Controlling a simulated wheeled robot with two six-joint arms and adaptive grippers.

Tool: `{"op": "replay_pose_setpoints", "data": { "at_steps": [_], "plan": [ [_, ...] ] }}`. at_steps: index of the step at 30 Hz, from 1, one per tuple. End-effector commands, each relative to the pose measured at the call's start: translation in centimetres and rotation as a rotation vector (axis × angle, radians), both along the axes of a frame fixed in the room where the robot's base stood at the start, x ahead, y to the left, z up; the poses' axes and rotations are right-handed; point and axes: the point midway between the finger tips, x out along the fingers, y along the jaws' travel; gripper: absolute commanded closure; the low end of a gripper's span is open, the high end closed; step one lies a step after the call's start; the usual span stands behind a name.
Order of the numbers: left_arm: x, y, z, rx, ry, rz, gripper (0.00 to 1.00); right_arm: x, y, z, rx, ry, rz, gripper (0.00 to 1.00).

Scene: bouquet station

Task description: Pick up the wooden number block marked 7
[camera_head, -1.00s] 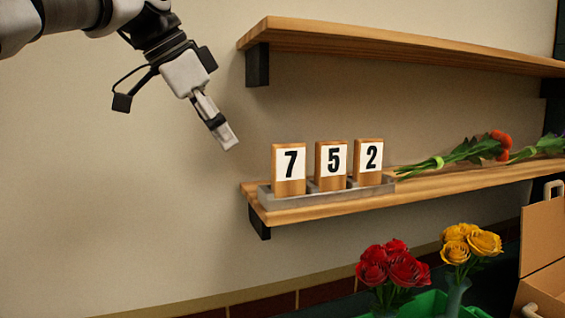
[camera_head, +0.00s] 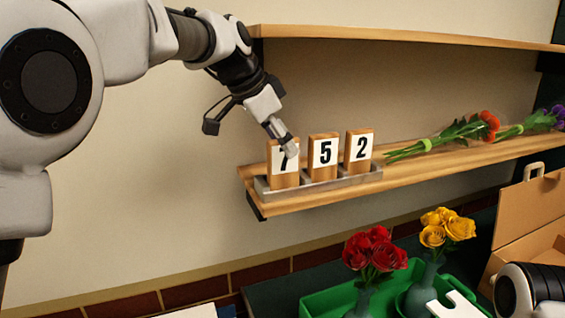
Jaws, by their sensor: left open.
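The wooden number block marked 7 (camera_head: 283,177) stands upright at the left end of a grey tray (camera_head: 322,186) on the lower shelf. My left gripper (camera_head: 289,148) is open, with its fingertips in front of the upper part of this block and covering part of the 7. I cannot tell whether they touch it. Block 5 (camera_head: 323,157) and block 2 (camera_head: 359,151) stand to its right in the same tray. Part of my right arm shows at the bottom right, but its fingertips are not clearly seen.
The lower shelf (camera_head: 440,163) also holds flower stems (camera_head: 452,132) at the right. An upper shelf (camera_head: 400,38) runs above. Below are red roses (camera_head: 374,252) and yellow roses (camera_head: 447,227) in a green crate (camera_head: 326,302), and a cardboard box (camera_head: 527,215).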

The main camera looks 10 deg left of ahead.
Motion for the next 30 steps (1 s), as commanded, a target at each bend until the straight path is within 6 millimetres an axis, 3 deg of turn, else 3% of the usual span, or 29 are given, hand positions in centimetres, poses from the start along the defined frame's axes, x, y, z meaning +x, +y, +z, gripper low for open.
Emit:
{"op": "replay_pose_setpoints", "data": {
  "at_steps": [8, 13, 25, 30],
  "plan": [
    [0.4, -0.3, -0.8, 0.000, -0.001, 0.001, 0.44, 0.0, 0.0, 0.1, 0.000, 0.000, 0.000, 0.60],
    [0.4, -0.3, -0.7, 0.000, -0.001, 0.001, 1.00, 0.0, 0.0, 0.1, 0.000, 0.000, 0.000, 0.60],
    [0.4, -0.3, -0.7, 0.000, -0.001, 0.001, 1.00, 0.0, 0.0, 0.0, 0.000, 0.000, 0.000, 0.60],
    [0.0, -0.5, -0.6, 0.018, -0.026, -0.001, 1.00, 0.0, 0.0, -1.2, 0.000, 0.000, 0.000, 0.60]
  ]
}}
